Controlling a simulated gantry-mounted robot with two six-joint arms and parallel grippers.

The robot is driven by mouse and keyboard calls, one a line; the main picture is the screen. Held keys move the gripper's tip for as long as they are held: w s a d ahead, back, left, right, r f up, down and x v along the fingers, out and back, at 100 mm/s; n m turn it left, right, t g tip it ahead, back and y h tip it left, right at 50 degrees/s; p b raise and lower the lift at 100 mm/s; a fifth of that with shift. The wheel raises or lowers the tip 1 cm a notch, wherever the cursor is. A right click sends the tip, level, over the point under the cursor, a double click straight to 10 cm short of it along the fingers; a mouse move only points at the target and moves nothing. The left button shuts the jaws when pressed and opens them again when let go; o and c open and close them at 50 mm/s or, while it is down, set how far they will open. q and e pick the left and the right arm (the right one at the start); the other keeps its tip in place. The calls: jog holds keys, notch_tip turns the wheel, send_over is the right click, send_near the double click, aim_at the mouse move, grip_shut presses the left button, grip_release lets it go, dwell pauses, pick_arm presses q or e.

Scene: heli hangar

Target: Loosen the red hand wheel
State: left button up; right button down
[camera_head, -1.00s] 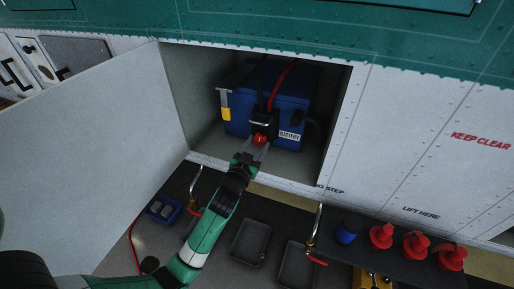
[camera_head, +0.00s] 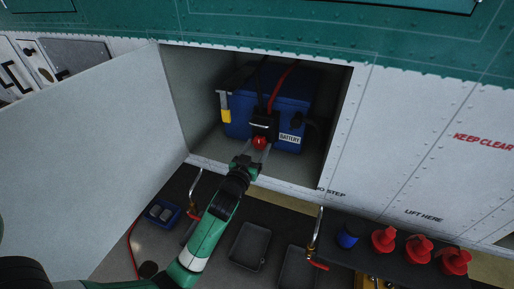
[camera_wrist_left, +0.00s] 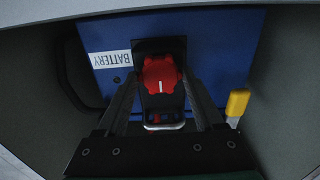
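The red hand wheel (camera_head: 260,143) is on the front of a dark connector (camera_head: 264,124) on the blue battery (camera_head: 290,112), inside an open bay. In the left wrist view the wheel (camera_wrist_left: 162,76) is a lobed red knob with a white mark, facing the camera. My left gripper (camera_head: 258,151) reaches to the wheel from below. In the wrist view its two fingers (camera_wrist_left: 161,88) stand open on either side of the wheel, with small gaps visible; whether their tips overlap it in depth is unclear. My right gripper is not in view.
The bay's open white door (camera_head: 95,150) stands left of my left arm. The bay walls and lower sill (camera_head: 255,178) surround the battery. Below are dark trays (camera_head: 250,245), a blue cup (camera_head: 347,235) and several red plugs (camera_head: 384,239) on a dark surface.

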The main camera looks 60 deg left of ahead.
pick_arm(q)
jog(key=shift+o, duration=1.1)
jog(key=shift+s, duration=0.1)
jog(key=p+v, duration=0.2)
jog(key=v, duration=0.9)
jog(key=shift+s+d, duration=0.15)
jog(key=shift+d, duration=0.05)
